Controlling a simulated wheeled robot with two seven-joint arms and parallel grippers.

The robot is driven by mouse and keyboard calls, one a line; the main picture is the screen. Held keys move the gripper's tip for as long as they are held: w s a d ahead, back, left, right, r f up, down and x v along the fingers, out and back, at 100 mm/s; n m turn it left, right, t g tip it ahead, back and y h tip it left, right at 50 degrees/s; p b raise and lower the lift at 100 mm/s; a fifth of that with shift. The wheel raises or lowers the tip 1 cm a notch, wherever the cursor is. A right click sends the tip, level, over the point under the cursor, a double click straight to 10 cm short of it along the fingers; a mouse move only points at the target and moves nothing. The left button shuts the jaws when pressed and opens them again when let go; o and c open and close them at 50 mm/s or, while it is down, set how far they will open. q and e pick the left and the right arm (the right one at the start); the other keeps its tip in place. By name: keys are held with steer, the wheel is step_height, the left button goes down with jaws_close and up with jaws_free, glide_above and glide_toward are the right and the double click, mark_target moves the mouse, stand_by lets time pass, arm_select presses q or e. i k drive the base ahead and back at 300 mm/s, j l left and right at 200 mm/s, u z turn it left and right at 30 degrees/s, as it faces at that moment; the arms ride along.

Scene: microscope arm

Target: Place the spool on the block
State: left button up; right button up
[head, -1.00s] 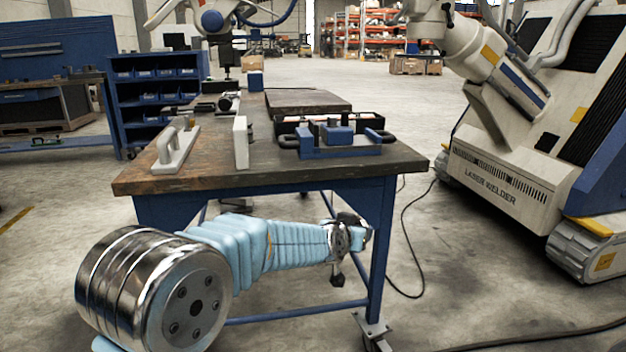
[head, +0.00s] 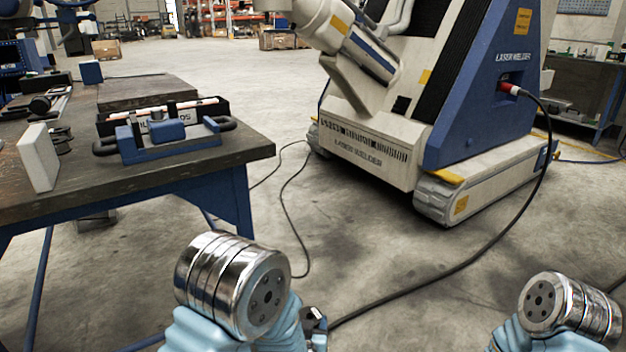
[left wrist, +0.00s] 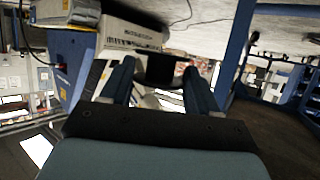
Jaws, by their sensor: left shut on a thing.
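In the left wrist view my left gripper (left wrist: 159,67) has its two blue fingers on either side of a small dark thing. It is shut on this thing, which may be the spool, but its shape is too unclear to be sure. In the head view my left arm is low in front, right of the table; its fingers and load do not show clearly. A small blue block (head: 91,72) stands at the back of the table, and an upright pale block (head: 38,157) near its left front. I cannot tell which is the task's block. My right gripper is out of view.
The table (head: 215,160) also bears a blue fixture with dark handles (head: 168,138), an open black case (head: 205,106) and a dark slab (head: 148,90). A laser welder (head: 372,150) stands right of the table.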

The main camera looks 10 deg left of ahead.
mark_target(123, 95)
steer(key=i+l+z, duration=0.25)
steer(key=i+z, duration=0.15)
steer(key=i+l+z, duration=0.15)
steer(key=i+z, duration=0.7)
steer(key=i+u, duration=0.3)
steer(key=i, duration=0.15)
steer(key=i+l+u, duration=0.15)
steer(key=i+u, duration=0.15)
steer(key=i, duration=0.15)
steer(key=i+j+u, duration=0.25)
steer(key=u, duration=0.25)
steer(key=i+j+u, duration=0.1)
steer(key=i+u, duration=0.25)
steer(key=u, duration=0.15)
steer(key=i+u, duration=0.35)
steer(key=u, duration=0.15)
steer(key=i+l+u, duration=0.15)
steer(key=i+u, duration=0.15)
steer(key=u, duration=0.2)
